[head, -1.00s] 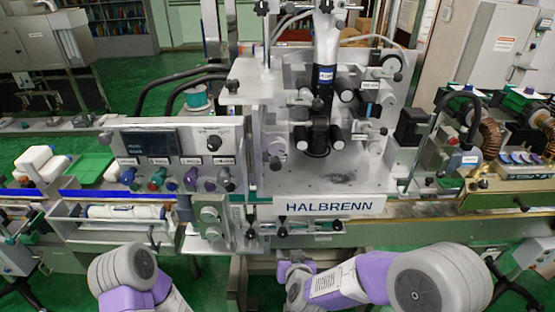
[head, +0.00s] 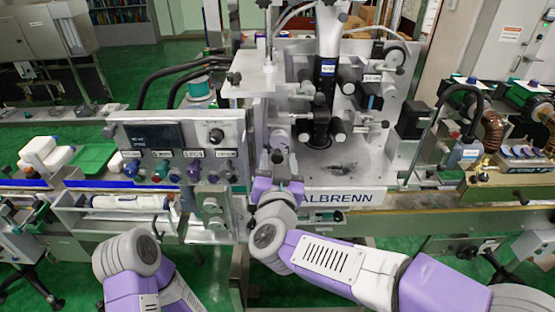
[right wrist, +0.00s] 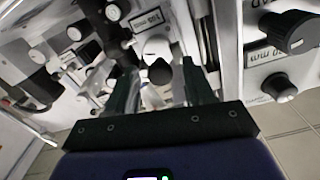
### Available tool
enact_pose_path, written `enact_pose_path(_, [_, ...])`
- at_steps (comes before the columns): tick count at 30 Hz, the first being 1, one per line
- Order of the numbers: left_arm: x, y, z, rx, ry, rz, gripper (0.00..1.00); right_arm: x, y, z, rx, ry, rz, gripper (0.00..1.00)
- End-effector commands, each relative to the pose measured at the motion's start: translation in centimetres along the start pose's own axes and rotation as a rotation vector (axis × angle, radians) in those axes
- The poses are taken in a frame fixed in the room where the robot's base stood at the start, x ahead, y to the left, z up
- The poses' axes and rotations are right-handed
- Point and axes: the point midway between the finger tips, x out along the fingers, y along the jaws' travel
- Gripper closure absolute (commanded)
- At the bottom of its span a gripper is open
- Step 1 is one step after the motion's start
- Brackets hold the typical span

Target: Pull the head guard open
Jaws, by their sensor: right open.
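The labelling head (head: 322,110) stands in the upper middle of the head view, with rollers and black knobs. I cannot clearly make out the outline of the head guard. A dark round knob (head: 277,156) shows at the head's lower left, just above my right gripper (head: 279,170). In the right wrist view my right gripper (right wrist: 160,88) is open, its two dark fingers apart. A black knob (right wrist: 161,71) appears between the fingertips; I see no grip on it. My left arm shows at the lower left, but its gripper does not.
A control panel (head: 180,150) with several coloured knobs stands left of my right gripper. The HALBRENN plate (head: 340,196) is partly covered by my right arm. White bottles (head: 45,155) are at the far left. A conveyor rail (head: 440,198) runs to the right.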

Motion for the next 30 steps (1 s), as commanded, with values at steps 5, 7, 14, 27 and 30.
enact_pose_path(5, [0.07,-0.02,0.0,0.0,0.0,0.0,0.47,1.1,-0.01,0.04,0.0,-0.001,0.0,0.47])
enact_pose_path(7, [0.07,-0.02,0.0,0.0,0.0,0.0,0.47,1.18,-0.02,0.03,0.0,-0.001,-0.001,0.47])
enact_pose_path(14, [0.06,-0.02,0.01,0.0,0.0,0.0,0.47,1.15,-0.02,0.03,0.0,-0.001,-0.001,0.57])
enact_pose_path(27, [0.05,-0.02,0.0,0.0,0.0,0.0,0.47,1.13,-0.02,0.04,0.0,-0.001,-0.001,1.0])
enact_pose_path(30, [0.07,-0.02,0.0,0.0,0.0,0.0,0.47,1.1,-0.03,0.04,0.0,-0.001,-0.002,1.0])
